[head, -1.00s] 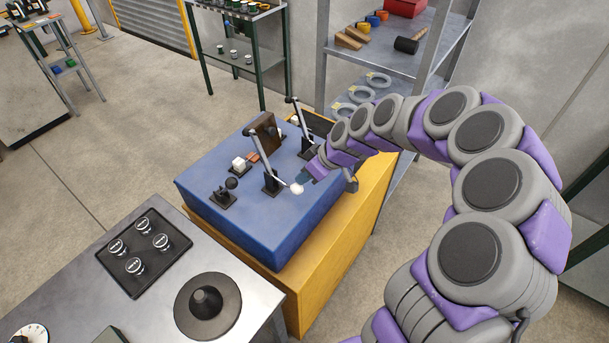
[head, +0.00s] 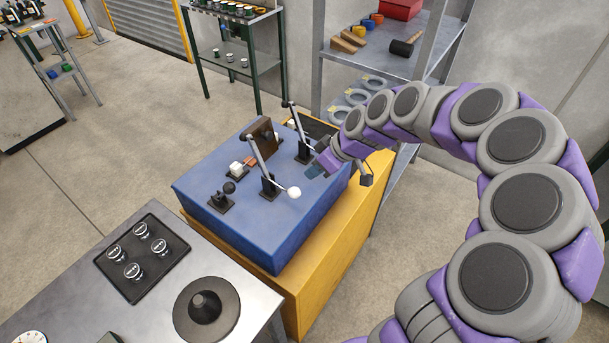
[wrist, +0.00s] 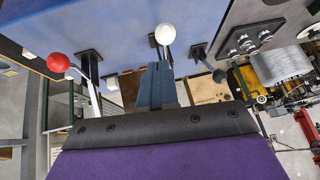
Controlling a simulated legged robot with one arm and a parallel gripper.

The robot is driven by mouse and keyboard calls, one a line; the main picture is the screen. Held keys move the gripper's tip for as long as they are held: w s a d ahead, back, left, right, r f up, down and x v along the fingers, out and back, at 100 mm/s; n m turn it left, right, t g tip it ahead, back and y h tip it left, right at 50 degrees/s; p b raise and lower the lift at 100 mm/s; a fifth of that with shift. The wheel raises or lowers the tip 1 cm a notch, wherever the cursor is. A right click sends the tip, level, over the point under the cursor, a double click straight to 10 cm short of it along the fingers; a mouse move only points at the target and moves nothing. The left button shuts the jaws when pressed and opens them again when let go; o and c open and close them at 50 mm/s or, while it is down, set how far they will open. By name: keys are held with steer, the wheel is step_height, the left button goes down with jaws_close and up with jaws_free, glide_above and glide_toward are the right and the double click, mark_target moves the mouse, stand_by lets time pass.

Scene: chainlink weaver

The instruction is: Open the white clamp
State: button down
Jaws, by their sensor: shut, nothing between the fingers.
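The white clamp (head: 268,184) stands on the blue block, with a black base, a grey bar slanting up to the left and a white ball (head: 293,192) low on its right. The white ball also shows in the wrist view (wrist: 165,33), just beyond the fingers. My gripper (head: 314,171) is shut and empty, to the upper right of the ball and apart from it in the head view. Its blue-grey fingers show closed together in the wrist view (wrist: 157,85).
A second clamp (head: 302,150) stands behind, and a red ball (wrist: 58,62) shows in the wrist view. A small black knob (head: 229,188) and a brown block (head: 262,132) share the blue block (head: 240,235). A grey table (head: 150,310) is in front, shelves (head: 375,60) behind.

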steer(key=p+v, duration=0.1)
steer(key=v, duration=1)
steer(key=s+a+r+m+g+h, duration=0.1)
steer(key=s+a+r, duration=0.15)
steer(key=s, duration=0.55)
steer(key=s+d+f+m+g+h, duration=0.1)
steer(key=s+m, duration=0.4)
steer(key=s, duration=0.7)
steer(key=s+d+f+m+g+h, duration=0.2)
steer(key=s+d+f+m+h, duration=0.2)
steer(key=s, duration=0.9)
steer(key=shift+s+m, duration=0.2)
steer(key=shift+m, duration=0.3)
steer(key=shift+d+f, duration=0.15)
